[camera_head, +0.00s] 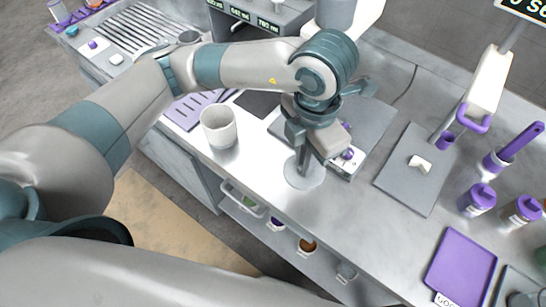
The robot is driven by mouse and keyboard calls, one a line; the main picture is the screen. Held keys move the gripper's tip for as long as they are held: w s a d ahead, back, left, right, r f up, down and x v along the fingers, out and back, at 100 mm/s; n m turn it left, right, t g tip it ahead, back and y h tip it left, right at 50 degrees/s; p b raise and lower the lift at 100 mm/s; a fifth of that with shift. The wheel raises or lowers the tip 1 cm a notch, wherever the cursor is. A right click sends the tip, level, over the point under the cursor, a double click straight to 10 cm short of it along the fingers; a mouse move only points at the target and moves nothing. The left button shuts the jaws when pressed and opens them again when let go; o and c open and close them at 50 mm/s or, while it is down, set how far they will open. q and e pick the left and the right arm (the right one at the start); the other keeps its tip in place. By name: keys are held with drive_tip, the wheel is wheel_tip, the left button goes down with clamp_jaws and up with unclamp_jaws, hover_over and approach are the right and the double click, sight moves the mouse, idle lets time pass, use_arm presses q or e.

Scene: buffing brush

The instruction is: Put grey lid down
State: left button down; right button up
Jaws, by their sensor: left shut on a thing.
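The grey lid (304,177) is a flat, round, light grey disc near the front edge of the metal counter. My left gripper (303,158) points down over it and is shut on its middle part, which the fingers mostly hide. The disc looks level and very close to the counter top; I cannot tell whether it touches. My right gripper does not show.
A white cup (219,127) stands left of the lid. A small device with a purple knob (347,154) is close on its right. A grey mat (409,178) with a white block and a purple tray (461,270) lie farther right. Bare counter lies between.

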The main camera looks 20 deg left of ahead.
use_arm(q)
drive_tip(key=w+a+f, duration=0.1)
drive_tip(key=a, duration=0.1)
drive_tip(key=w+a+f+p, duration=0.1)
drive_tip(key=a+f, duration=0.1)
drive_tip(key=a, duration=0.1)
drive_tip(key=w+a+f, duration=0.1)
drive_tip(key=a+f, duration=0.1)
drive_tip(key=a, duration=0.1)
drive_tip(key=shift+w+f+p, duration=0.1)
drive_tip(key=shift+w+p, duration=0.2)
drive_tip(key=shift+p, duration=0.1)
drive_tip(key=shift+f+p, duration=0.8)
drive_tip(key=shift+f, duration=1.15)
drive_tip(key=shift+f, duration=0.1)
